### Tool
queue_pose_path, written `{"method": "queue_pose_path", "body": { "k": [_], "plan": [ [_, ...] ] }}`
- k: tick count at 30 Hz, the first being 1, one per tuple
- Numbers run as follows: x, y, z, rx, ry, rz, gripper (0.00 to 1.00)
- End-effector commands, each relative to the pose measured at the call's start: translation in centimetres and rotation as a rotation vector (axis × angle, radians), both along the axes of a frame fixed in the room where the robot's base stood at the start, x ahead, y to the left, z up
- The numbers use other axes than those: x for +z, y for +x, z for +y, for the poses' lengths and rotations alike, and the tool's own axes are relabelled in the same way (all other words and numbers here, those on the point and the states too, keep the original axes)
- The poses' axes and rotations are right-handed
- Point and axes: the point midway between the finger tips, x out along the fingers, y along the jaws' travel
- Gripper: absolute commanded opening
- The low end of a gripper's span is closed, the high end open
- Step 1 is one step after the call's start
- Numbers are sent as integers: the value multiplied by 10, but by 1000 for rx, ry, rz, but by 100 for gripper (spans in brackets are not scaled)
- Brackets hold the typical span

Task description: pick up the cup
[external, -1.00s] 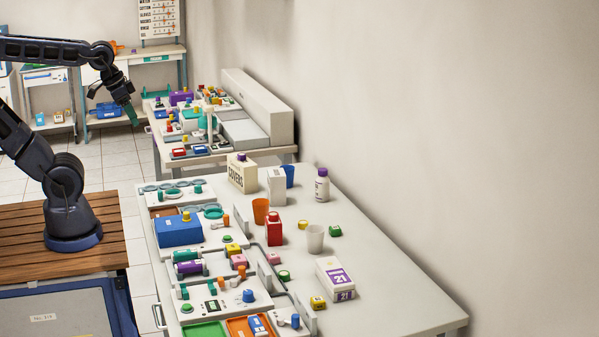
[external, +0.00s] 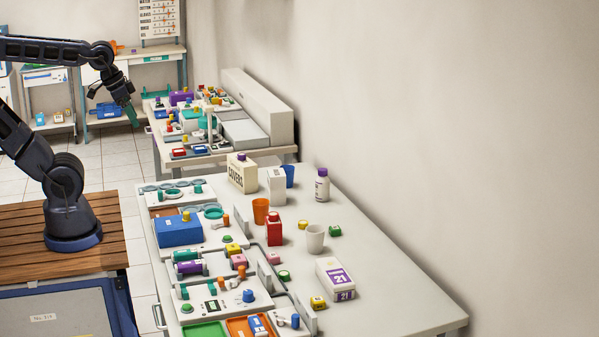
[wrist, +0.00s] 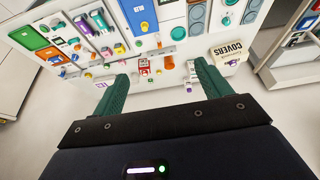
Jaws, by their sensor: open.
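Three cups stand upright on the long pale table: a white cup (external: 315,239) right of a red bottle, an orange cup (external: 260,212) behind that bottle, and a blue cup (external: 287,176) farther back. The frames do not show which one the task means. My gripper (external: 130,114) is raised at the left, well away from all three cups. In the wrist view my gripper (wrist: 158,74) has its green fingers wide apart with nothing held. The cups are too small to tell apart clearly in that view.
A red bottle (external: 274,229), a purple-capped white bottle (external: 321,186), a purple-labelled box (external: 336,279) and a COVERS box (external: 242,174) stand near the cups. Trays with a blue box (external: 179,231) line the left edge. The table's right side (external: 400,290) is clear.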

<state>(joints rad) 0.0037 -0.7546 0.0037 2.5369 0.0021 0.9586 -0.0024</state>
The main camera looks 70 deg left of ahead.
Motion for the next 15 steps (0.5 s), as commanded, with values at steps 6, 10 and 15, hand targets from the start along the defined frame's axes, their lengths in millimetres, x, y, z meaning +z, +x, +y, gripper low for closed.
{"method": "queue_pose_path", "body": {
  "k": [6,10,15],
  "plan": [
    [0,1,0,2,-3,3,77],
    [-5,7,-4,27,-42,33,77],
    [-20,27,-15,105,-161,122,77]
  ]
}}
